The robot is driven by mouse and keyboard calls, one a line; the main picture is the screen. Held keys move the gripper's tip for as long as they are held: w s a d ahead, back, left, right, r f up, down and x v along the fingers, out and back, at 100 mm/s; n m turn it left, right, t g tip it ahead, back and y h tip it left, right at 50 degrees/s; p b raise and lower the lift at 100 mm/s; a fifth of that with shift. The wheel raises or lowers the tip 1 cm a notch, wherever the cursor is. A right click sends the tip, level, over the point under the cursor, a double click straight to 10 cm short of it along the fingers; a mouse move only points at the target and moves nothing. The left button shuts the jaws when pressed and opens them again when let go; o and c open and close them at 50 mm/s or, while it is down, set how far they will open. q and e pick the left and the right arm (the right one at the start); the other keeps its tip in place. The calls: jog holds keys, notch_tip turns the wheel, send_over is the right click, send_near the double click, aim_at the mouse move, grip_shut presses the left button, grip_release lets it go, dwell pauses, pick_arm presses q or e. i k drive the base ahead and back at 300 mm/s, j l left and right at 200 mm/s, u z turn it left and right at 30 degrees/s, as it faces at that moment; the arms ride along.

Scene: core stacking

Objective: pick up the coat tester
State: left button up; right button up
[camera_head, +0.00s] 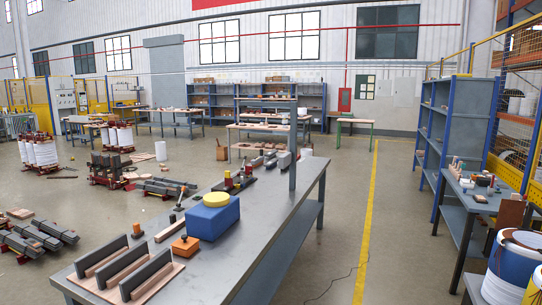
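A long grey workbench (262,222) runs from the near left toward the middle. A small orange device with a dark knob (185,246) sits on it near the front; it may be the coat tester, but I cannot tell for sure. Right behind it stands a blue box (208,218) with a round yellow piece (215,199) on top. Neither of my grippers is in view.
Dark bars on a wooden board (170,282) fill the bench's near left. A grey post (293,160) rises at its far end.

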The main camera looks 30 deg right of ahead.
aim_at(254, 161)
jog(key=i+l+z, duration=0.35)
jog(key=l, duration=0.15)
jog(key=i+l+z, duration=0.3)
jog(key=l, duration=0.2)
jog(key=i+l+z, duration=0.65)
jog(key=i, duration=0.2)
jog(key=i+l+z, duration=0.25)
jog(key=i, duration=0.3)
jog(key=i+l+z, duration=0.1)
jog(key=i+z, duration=0.2)
jog(key=i, duration=5.65)
jog(key=i+u, duration=0.3)
jog(key=i, duration=0.25)
jog(key=i+l+u, duration=0.1)
jog(key=i+u, duration=0.25)
jog(key=i, duration=0.25)
jog(key=i+l+u, duration=0.3)
jog(key=i, duration=0.25)
jog(key=i+j+u, duration=0.2)
jog(key=u, duration=0.25)
jog(key=i+u, duration=0.85)
jog(key=i+l+u, duration=0.1)
jog(key=i+u, duration=0.3)
jog(key=i+l+u, duration=0.1)
jog(key=i+u, duration=0.3)
jog(key=i, duration=1.7)
